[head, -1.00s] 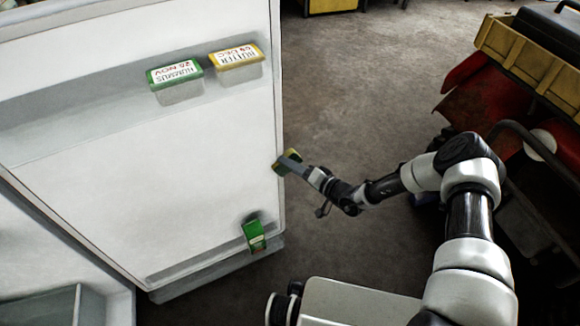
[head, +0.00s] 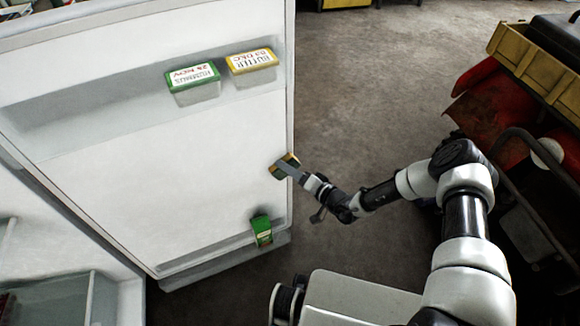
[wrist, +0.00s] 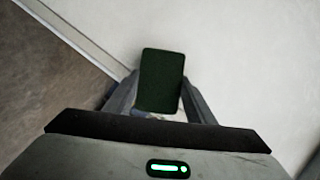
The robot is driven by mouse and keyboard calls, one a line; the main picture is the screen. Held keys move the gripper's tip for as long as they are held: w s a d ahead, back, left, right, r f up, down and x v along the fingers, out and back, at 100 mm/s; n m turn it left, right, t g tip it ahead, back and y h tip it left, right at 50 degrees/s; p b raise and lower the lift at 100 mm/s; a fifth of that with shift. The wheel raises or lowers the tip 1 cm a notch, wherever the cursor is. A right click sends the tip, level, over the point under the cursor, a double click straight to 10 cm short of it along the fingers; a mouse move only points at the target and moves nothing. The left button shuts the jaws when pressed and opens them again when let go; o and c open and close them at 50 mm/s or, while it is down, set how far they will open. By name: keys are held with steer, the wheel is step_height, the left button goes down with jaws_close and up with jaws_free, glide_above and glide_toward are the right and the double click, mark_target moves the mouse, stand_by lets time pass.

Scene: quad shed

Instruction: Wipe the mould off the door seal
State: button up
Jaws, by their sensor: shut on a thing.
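The open fridge door (head: 150,190) fills the left of the head view, its white inner face turned to me. The door seal (head: 291,120) runs along its right edge, and it shows as a pale strip in the wrist view (wrist: 75,38). My gripper (head: 290,170) is shut on a sponge (head: 281,163) with a yellow body and a dark green face. In the wrist view the sponge (wrist: 161,80) sits between the fingers, over the door near the seal. I cannot tell whether it touches. No mould can be made out on the visible seal.
A green-lidded tub (head: 193,80) and a yellow-lidded tub (head: 251,62) sit on the door's upper shelf. A green carton (head: 262,230) stands in the bottom shelf. A red machine with a yellow crate (head: 535,65) stands at right. The concrete floor (head: 370,90) between is clear.

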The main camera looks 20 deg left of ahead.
steer(key=shift+s+d+p, duration=1.2)
steer(key=shift+s+d, duration=0.45)
steer(key=shift+d, duration=0.2)
steer(key=shift+s+d+f+p, duration=0.1)
steer(key=shift+s+d+p, duration=0.7)
steer(key=shift+s+d, duration=0.3)
